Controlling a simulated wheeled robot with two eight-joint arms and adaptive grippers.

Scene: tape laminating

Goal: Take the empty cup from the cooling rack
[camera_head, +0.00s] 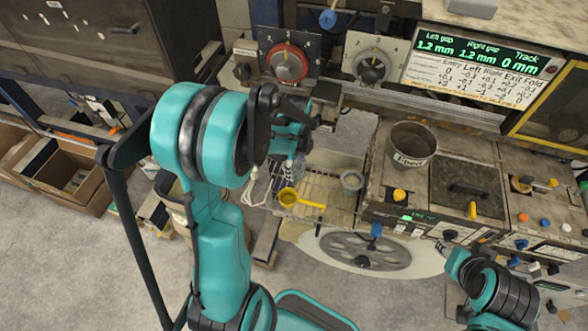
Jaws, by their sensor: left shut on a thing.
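The cooling rack (318,213) is a wire grid in a tray at the centre. A small grey cup (352,182) stands at its right side, and its inside looks empty. My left gripper (291,158) points down at the rack's back left, apart from that cup. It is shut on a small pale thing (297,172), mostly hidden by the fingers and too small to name. My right gripper (442,247) is low at the right, by the front of the machine. Its fingers are too small to tell open from shut.
A larger labelled pot (411,146) stands on the machine (440,190) to the right. A grey handwheel (365,250) is in front. Dials (287,64) and a display (480,62) stand behind. Cardboard boxes (62,180) are at the left.

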